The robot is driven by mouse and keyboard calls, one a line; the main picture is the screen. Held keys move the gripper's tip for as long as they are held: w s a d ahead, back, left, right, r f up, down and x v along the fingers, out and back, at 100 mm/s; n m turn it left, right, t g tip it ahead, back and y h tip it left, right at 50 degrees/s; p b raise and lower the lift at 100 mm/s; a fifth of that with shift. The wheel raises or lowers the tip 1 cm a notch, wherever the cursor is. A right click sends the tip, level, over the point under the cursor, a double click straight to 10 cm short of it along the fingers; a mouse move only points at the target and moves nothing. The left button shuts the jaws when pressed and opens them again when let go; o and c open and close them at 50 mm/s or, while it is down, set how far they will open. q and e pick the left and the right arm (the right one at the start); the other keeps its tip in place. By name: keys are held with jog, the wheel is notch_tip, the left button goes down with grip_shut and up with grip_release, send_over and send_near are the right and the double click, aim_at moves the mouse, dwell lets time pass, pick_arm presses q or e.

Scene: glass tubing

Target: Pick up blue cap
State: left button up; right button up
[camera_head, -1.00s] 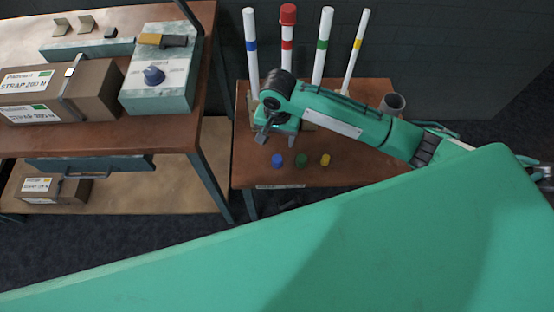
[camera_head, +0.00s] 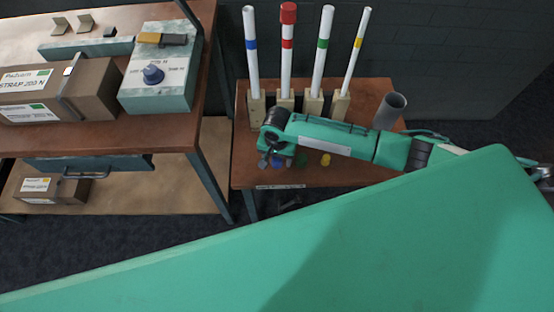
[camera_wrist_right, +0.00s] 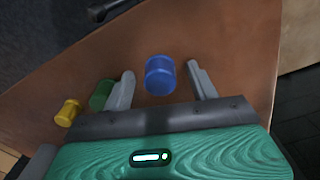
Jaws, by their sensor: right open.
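The blue cap (camera_wrist_right: 160,75) stands on the small brown table, between the two open fingers of my right gripper (camera_wrist_right: 161,88) in the right wrist view, with a gap to each finger. In the head view the blue cap (camera_head: 278,162) is mostly hidden under my right gripper (camera_head: 272,162). The green cap (camera_wrist_right: 101,95) is just outside the left finger in the wrist view, with the yellow cap (camera_wrist_right: 68,112) farther left. In the head view the green cap (camera_head: 302,160) and yellow cap (camera_head: 325,159) sit right of the blue one. My left gripper is not seen.
White tubes with blue (camera_head: 250,50), red (camera_head: 287,50), green (camera_head: 321,50) and yellow (camera_head: 357,48) bands stand in holders behind my right arm. The red-banded tube wears a red cap (camera_head: 288,12). A grey cup (camera_head: 390,110) stands right. A bench (camera_head: 190,130) with boxes is left.

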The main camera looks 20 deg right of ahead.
aim_at(277, 158)
jog(key=shift+c, duration=0.5)
jog(key=c, duration=0.9)
pick_arm(q)
jog(key=shift+s+p, duration=0.6)
jog(key=shift+s, duration=0.1)
pick_arm(e)
jog(key=shift+r, duration=9.95)
